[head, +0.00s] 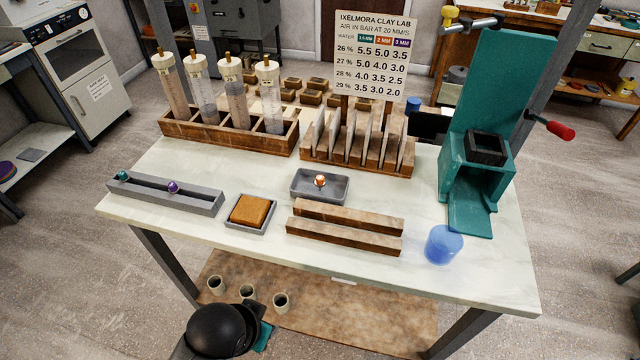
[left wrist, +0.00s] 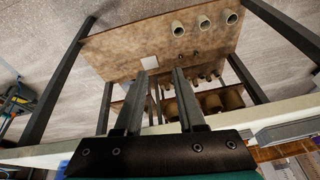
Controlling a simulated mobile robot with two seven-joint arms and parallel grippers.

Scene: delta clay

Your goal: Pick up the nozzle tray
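A shallow grey tray (head: 334,194) with an orange-and-white nozzle (head: 320,180) in it sits mid-table in the head view. A long grey holder (head: 196,201) at the table's left carries a teal nozzle (head: 123,176) and a purple nozzle (head: 173,187). I cannot tell for certain which is called the nozzle tray. My left gripper (left wrist: 163,76) shows in the left wrist view, its two fingers apart and nothing between them. Neither nozzle holder is clearly identifiable there. My right gripper is in neither view.
Wooden bars (head: 345,237), a sponge dish (head: 250,212) and a blue cup (head: 444,245) are near the tray. Behind stand a tube rack (head: 228,137), a slotted wooden rack (head: 357,152) and a teal press (head: 480,165). Cups stand on the lower shelf (head: 350,318).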

